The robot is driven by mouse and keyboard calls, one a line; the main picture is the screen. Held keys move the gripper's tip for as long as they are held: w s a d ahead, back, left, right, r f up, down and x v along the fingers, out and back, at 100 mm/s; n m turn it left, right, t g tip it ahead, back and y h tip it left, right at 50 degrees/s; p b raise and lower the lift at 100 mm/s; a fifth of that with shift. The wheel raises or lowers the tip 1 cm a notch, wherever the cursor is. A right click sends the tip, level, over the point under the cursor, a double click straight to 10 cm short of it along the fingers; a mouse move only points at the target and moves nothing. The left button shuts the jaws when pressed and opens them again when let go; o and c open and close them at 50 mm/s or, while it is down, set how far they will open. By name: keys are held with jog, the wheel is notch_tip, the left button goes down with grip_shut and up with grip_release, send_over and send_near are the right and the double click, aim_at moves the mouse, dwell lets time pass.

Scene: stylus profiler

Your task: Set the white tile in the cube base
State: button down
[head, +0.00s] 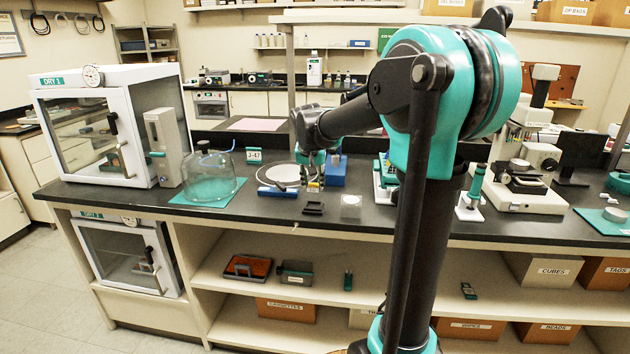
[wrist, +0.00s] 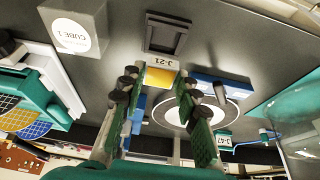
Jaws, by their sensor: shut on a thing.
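My gripper (wrist: 164,80) reaches down over the back of the bench, with its two green-padded fingers on either side of a narrow gap.
A blue bar (head: 278,192), a white disc (head: 283,173) and a blue block (head: 336,170) are close by. A glass jar (head: 211,180) stands left.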

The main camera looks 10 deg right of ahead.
aim_at(313, 190)
jog(key=shift+f, duration=2.45)
jog(key=shift+f, duration=0.55)
jog(key=shift+r, duration=0.15)
jog(key=shift+r, duration=0.5)
jog(key=c, duration=1.6)
grip_release()
grip_shut()
jog(key=shift+f, duration=0.6)
